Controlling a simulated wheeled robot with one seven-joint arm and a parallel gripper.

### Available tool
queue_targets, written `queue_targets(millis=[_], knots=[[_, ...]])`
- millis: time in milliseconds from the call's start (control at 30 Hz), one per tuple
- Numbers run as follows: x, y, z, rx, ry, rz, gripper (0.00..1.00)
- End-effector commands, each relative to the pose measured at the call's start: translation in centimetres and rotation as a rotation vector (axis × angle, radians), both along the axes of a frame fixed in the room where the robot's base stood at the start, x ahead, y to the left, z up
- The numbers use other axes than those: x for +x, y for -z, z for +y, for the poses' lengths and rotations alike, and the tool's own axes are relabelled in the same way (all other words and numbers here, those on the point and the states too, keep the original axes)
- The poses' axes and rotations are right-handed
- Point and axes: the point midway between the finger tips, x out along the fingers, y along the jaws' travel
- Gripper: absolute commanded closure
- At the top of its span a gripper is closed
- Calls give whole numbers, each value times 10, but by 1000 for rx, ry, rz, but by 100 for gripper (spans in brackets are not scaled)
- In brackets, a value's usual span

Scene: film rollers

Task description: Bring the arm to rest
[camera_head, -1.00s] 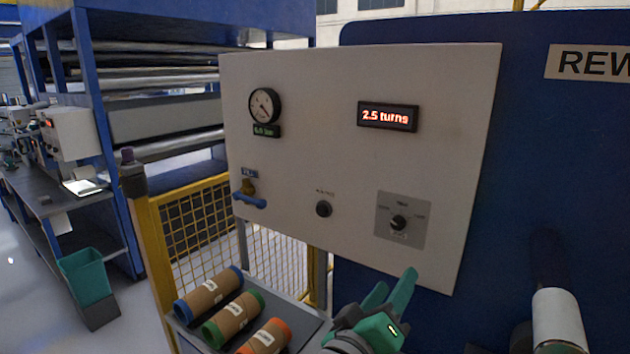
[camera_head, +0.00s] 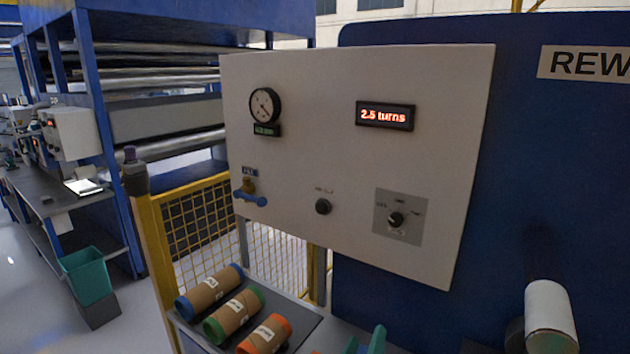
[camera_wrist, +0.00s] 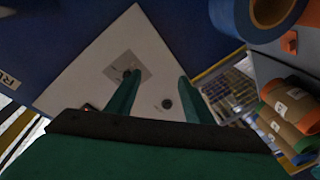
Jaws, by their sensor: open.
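My gripper shows as green fingertips (camera_head: 368,342) at the bottom edge of the head view, below the white control panel (camera_head: 300,150). In the wrist view its two green fingers (camera_wrist: 156,98) stand apart with nothing between them, pointing toward the panel (camera_wrist: 95,65). The gripper is open and empty. It looks clear of the panel's knobs. Most of the arm is out of the head view.
The panel carries a dial gauge (camera_head: 265,105), a display (camera_head: 385,115) reading "2.5 turns", a blue valve handle (camera_head: 249,197) and a selector knob (camera_head: 396,219). Several cardboard cores lie on a grey shelf (camera_head: 303,332). A white roller (camera_head: 550,310) sticks out at right. A yellow fence (camera_head: 153,250) stands left.

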Motion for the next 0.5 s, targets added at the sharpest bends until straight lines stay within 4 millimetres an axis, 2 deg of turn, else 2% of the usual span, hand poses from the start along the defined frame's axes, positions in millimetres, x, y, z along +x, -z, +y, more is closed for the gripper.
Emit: queue_targets(millis=[33,100,267,500], knots=[[-5,20,7,14,-23,12,52],[-12,41,16,36,-54,14,52],[-35,87,34,96,-121,19,52],[-81,147,59,209,-204,28,52]])
